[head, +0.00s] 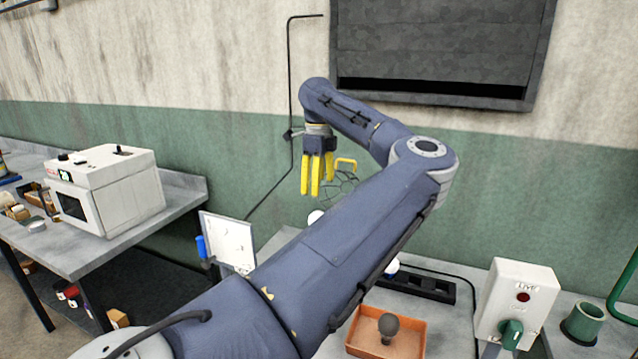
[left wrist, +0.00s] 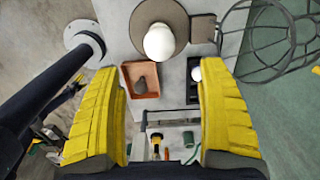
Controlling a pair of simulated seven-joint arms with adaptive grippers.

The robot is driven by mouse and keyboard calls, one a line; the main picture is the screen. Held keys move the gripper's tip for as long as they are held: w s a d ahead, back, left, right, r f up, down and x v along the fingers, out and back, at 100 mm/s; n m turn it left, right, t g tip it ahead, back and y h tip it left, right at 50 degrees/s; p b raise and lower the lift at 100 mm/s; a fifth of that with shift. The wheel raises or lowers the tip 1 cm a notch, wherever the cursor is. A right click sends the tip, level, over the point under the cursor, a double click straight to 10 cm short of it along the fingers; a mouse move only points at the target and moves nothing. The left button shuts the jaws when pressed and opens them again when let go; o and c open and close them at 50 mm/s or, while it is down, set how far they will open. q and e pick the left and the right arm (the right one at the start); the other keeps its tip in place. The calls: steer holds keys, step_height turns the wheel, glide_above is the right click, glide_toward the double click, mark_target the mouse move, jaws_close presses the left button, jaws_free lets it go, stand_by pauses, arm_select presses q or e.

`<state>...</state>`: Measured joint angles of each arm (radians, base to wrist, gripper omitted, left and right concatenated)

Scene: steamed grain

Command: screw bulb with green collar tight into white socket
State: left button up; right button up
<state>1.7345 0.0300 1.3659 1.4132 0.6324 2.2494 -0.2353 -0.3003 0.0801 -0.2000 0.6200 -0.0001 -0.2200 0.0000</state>
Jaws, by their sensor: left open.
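My left gripper (head: 316,188) hangs with its yellow fingers pointing down, open and empty, above the back of the bench. In the left wrist view a white bulb (left wrist: 159,42) stands on a brown round disc (left wrist: 178,13), beyond the open fingertips and apart from them. In the head view a white bulb (head: 315,216) shows partly behind my arm. Another white bulb (head: 391,267) sits at a black holder (head: 430,286); it also shows in the left wrist view (left wrist: 196,74). I cannot make out a green collar or the white socket. My right gripper is out of view.
An orange tray (head: 365,350) holds a dark grey bulb (head: 388,325). To its right are a white LIVE box (head: 510,278) with a green knob (head: 512,333) and a green cup (head: 583,322). A wire cage (left wrist: 285,40) is near the gripper. A white board (head: 229,240) stands left.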

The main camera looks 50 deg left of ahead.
mark_target(318, 213)
arm_select(q)
steer(key=shift+f, duration=6)
steer(key=n, duration=0.3)
steer(key=shift+s+a+f, duration=0.1)
steer(key=n, duration=1)
steer(key=shift+n, duration=0.4)
steer(key=shift+c, duration=0.3)
